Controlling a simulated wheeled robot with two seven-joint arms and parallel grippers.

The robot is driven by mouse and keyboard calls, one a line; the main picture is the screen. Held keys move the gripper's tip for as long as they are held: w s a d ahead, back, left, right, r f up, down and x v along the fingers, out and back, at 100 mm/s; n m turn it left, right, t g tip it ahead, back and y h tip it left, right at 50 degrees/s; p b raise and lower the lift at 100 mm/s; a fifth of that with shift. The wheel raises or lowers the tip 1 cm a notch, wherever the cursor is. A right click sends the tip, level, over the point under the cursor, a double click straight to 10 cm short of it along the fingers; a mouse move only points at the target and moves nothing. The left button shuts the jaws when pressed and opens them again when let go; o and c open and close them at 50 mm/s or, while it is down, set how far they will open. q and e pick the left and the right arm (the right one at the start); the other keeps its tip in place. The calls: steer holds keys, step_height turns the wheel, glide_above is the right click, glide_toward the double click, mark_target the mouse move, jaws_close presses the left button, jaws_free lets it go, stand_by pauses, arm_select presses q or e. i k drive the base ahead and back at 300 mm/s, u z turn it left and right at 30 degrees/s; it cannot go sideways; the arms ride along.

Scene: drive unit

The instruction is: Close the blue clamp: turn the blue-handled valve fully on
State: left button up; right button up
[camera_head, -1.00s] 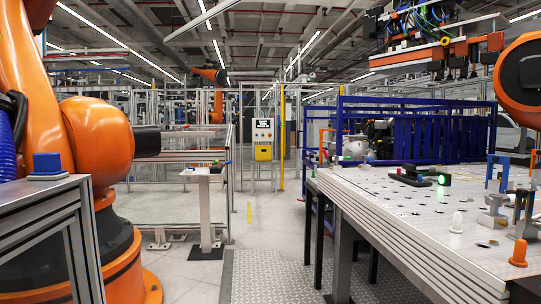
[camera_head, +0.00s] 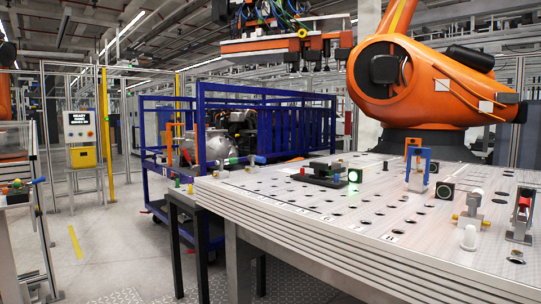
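A clamp with an upright blue handle (camera_head: 424,166) stands on the perforated metal table (camera_head: 330,222) at right of centre. An orange part rises directly behind or beside the blue one, and I cannot tell whether they belong together. The handle points up; the clamp's lower end is too small to read clearly. Neither of my grippers is in view.
A black fixture (camera_head: 322,174) with a green light sits left of the blue clamp. A red-topped clamp (camera_head: 521,214) and a white knob (camera_head: 469,237) are nearer the right edge. A large orange robot (camera_head: 420,80) stands behind the table. Open floor (camera_head: 105,245) lies left.

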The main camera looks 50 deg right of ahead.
mark_target(252, 159)
steer(key=z, duration=0.85)
steer(key=i, duration=1.1)
steer(key=z, duration=0.95)
